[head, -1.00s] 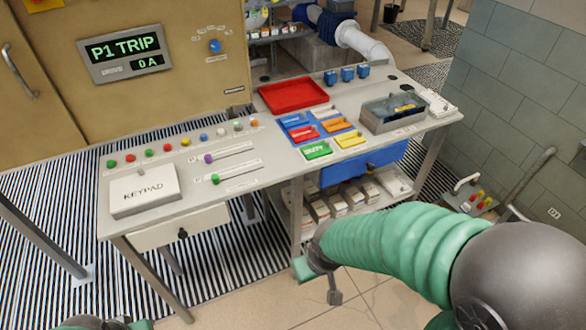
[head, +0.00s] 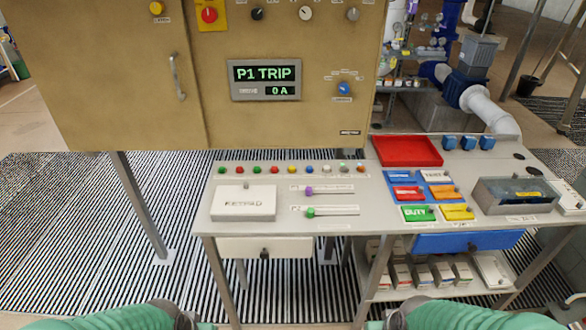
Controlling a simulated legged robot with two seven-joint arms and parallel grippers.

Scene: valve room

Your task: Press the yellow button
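A small yellow button (head: 291,169) sits in a row of coloured buttons along the back of the console desk. A larger round yellow button (head: 156,8) is on the upper left of the tan cabinet. A yellow labelled tile (head: 457,212) lies at the front right of the coloured tile group. My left gripper (head: 205,326) and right gripper (head: 373,325) are at the bottom edge, in front of and below the desk, touching none of these. Both are mostly cut off, so their fingers cannot be judged.
A white drawer (head: 264,247) and a blue drawer (head: 468,241) hang below. Striped floor lies free at left.

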